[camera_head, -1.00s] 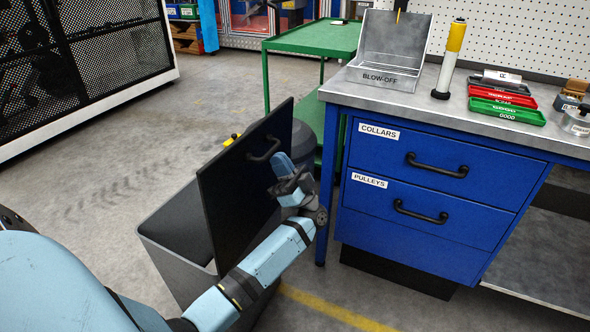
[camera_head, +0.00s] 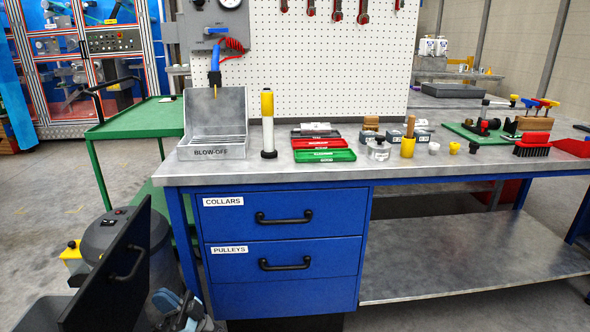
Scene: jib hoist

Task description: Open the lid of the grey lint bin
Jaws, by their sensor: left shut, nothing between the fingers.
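The lint bin's black lid (camera_head: 118,278) stands steeply raised at the lower left, its dark bar handle (camera_head: 128,264) facing right. Only a little of the grey bin (camera_head: 38,312) shows at the bottom edge, left of the lid; the rest is out of frame. My left gripper (camera_head: 168,303) is at the bottom edge, just right of the lid and below the handle. It is shut and empty, apart from the handle. My right gripper is not in view.
A blue workbench with COLLARS (camera_head: 283,217) and PULLEYS (camera_head: 284,263) drawers stands right of the lid. A round grey canister (camera_head: 100,238) stands behind the lid. A green cart (camera_head: 135,122) is farther back. Open floor (camera_head: 40,205) lies at the left.

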